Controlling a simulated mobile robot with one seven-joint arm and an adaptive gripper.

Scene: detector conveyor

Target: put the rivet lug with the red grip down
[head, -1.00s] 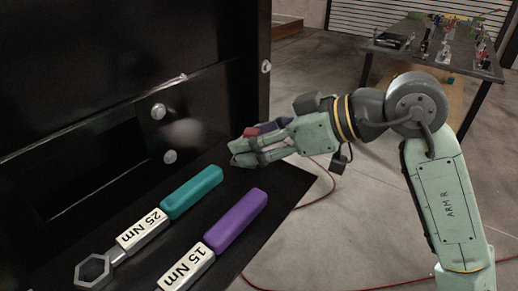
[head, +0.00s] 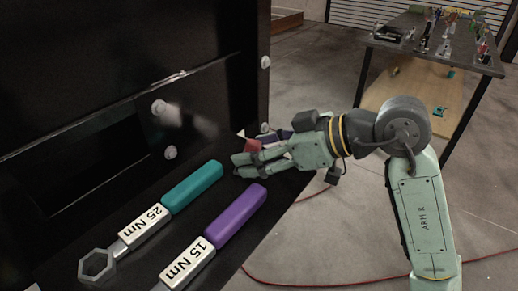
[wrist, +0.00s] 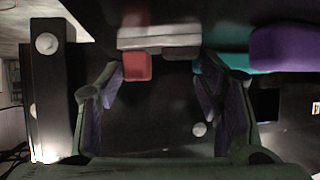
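The rivet lug shows in the wrist view as a grey block (wrist: 160,40) with a red grip (wrist: 137,67), beyond my fingertips and nearer the left finger. In the head view its red grip (head: 253,146) shows beside my fingers, at the far end of the black shelf (head: 225,262). My gripper (wrist: 160,88) is open, with a wide empty gap between its fingers. In the head view my gripper (head: 240,165) is low over the shelf, past the ends of the wrench handles. My fingers hide part of the lug there, and its contact with the shelf is unclear.
A teal-handled 25 Nm wrench (head: 192,187) and a purple-handled 15 Nm wrench (head: 235,212) lie side by side on the shelf. A black panel with bolts (head: 170,152) rises behind. A cluttered table (head: 465,60) stands farther back.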

